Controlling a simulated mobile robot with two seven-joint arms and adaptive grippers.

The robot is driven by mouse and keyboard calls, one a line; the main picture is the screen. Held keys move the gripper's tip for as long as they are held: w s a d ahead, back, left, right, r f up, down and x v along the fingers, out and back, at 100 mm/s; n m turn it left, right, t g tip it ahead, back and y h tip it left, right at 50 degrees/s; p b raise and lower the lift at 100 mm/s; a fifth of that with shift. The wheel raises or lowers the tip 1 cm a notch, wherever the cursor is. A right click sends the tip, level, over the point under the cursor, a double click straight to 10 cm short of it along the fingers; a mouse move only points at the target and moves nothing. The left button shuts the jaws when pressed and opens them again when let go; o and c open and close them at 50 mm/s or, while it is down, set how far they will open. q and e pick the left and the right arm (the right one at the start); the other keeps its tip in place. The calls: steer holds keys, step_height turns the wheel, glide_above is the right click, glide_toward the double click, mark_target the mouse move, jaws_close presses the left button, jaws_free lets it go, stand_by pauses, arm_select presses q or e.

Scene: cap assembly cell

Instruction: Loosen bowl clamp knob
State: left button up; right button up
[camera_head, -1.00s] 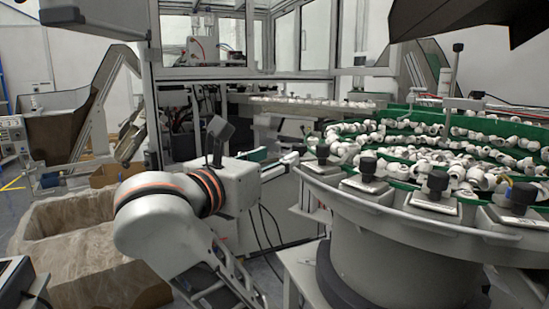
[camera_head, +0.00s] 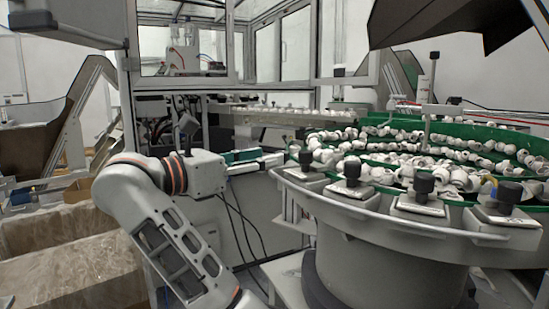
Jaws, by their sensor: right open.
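Several clamps with black knobs sit along the near rim of the round feeder bowl (camera_head: 390,232). From left to right, knobs show at the left (camera_head: 305,157), the middle (camera_head: 352,168), right of middle (camera_head: 424,184) and far right (camera_head: 509,194). All stand upright on metal clamp plates. I cannot tell which one the task means. My right gripper (camera_head: 187,134) is left of the bowl, clear of every knob. It is open, small and dark, and its fingers are partly hard to make out. My left gripper is not in view.
The bowl holds many white caps (camera_head: 440,160) on green tracks. A framed machine cabinet (camera_head: 205,85) stands behind my right arm. A lined bin (camera_head: 70,250) is at the lower left. A dark hopper (camera_head: 450,20) overhangs the top right. Open space lies between arm and bowl.

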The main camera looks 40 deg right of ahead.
steer(key=d, duration=0.3)
steer(key=shift+d+f, duration=0.1)
steer(key=shift+d, duration=0.55)
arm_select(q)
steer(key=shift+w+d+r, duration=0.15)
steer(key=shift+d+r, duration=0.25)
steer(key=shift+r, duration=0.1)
